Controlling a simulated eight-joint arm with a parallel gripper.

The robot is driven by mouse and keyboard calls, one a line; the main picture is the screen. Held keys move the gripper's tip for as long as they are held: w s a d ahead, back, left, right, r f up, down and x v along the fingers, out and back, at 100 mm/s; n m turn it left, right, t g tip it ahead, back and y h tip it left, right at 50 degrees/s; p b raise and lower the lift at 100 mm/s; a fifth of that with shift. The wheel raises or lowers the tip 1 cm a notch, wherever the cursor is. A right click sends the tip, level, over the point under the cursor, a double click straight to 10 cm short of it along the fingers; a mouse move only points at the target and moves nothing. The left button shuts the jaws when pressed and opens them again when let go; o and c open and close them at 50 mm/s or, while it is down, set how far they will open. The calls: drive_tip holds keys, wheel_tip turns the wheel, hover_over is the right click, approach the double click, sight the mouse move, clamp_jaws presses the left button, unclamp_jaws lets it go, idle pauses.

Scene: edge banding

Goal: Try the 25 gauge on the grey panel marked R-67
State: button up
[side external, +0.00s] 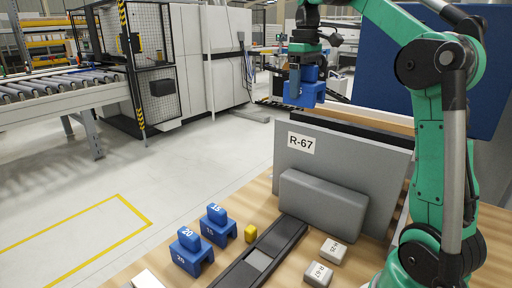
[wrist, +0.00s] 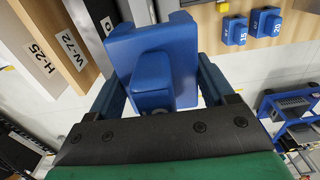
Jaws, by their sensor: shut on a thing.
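The grey panel (side external: 375,165) stands upright on the table in the side external view, with a white R-67 label at its upper left. My gripper (side external: 302,76) is shut on a blue gauge (side external: 304,94), held in the air above the panel's upper left edge, apart from it. In the wrist view the gauge (wrist: 185,55) sits between the fingers of my gripper (wrist: 160,88); its number is not readable. Two similar blue gauges, marked 20 (side external: 190,256) and 15 (side external: 217,226), stand on the table; both also show in the wrist view.
A thick grey block (side external: 322,206) stands against the panel's front. Other panels stand close behind; the wrist view shows labels H-25 (wrist: 40,53) and W-72 (wrist: 72,46).

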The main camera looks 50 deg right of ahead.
sight(318, 81)
drive_tip(key=shift+s+d+r, duration=0.35)
drive_tip(key=shift+s+d, duration=0.05)
drive_tip(key=shift+s, duration=0.15)
drive_tip(key=shift+s+d+r, duration=0.3)
drive_tip(key=shift+s+d, duration=0.1)
drive_tip(key=shift+s, duration=0.15)
drive_tip(key=shift+s+f, duration=0.1)
drive_tip(key=shift+f, duration=3.15)
drive_tip(key=shift+f, duration=0.65)
drive_tip(key=o, duration=1.3)
drive_tip(key=shift+r, duration=4)
